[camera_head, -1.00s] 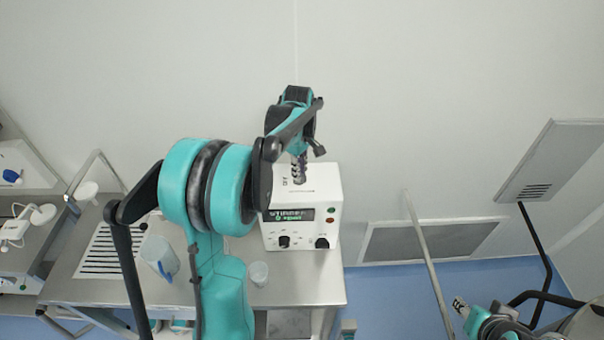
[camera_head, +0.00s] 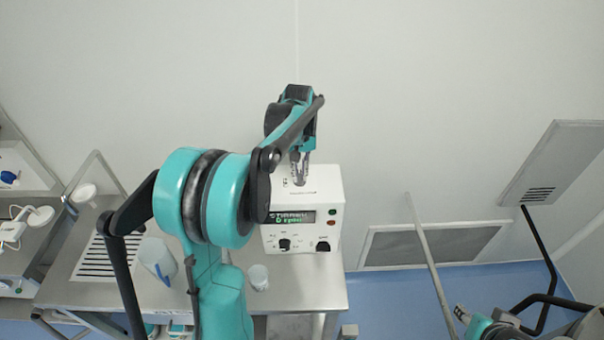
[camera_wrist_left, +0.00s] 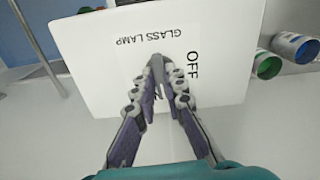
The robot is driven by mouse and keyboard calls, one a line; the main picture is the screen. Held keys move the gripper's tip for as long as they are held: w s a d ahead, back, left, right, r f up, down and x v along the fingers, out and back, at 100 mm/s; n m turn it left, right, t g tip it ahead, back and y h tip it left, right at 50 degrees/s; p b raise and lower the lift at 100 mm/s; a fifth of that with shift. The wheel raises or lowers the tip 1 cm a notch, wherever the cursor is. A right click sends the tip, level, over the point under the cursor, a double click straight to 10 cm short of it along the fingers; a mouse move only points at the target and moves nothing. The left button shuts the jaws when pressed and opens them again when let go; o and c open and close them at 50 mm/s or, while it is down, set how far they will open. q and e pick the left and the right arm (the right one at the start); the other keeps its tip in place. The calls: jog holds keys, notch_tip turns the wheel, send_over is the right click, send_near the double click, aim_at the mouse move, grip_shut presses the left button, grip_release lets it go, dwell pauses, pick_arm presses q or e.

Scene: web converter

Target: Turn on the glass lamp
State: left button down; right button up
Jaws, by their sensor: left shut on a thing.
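The white box with the display (camera_head: 300,198) stands on the metal table, with knobs and small lights on its front. In the left wrist view, its top face (camera_wrist_left: 95,70) bears the labels "GLASS LAMP" (camera_wrist_left: 145,38) and "OFF" (camera_wrist_left: 193,65). My left gripper (camera_head: 299,172) reaches down to this face. In the left wrist view, its fingertips (camera_wrist_left: 158,65) are together between the labels, shut on the glass lamp switch, which they hide almost wholly. My right gripper (camera_head: 462,314) is at the lower right, apart from the box, too small to judge.
A jug (camera_head: 157,260) and a small clear cup (camera_head: 258,277) stand on the metal table (camera_head: 310,294), left and front of the box. A light pole (camera_head: 430,262) rises at right. Cylinders with green (camera_wrist_left: 268,66) and blue (camera_wrist_left: 303,48) ends lie right of the wrist view.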

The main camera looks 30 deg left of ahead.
aim_at(300, 175)
pick_arm(q)
jog(key=shift+r+m, duration=0.1)
jog(key=shift+m, duration=0.4)
jog(key=c, duration=1.6)
grip_release()
jog(key=shift+w, duration=0.1)
jog(key=shift+r, duration=6.05)
jog(key=shift+d, duration=0.1)
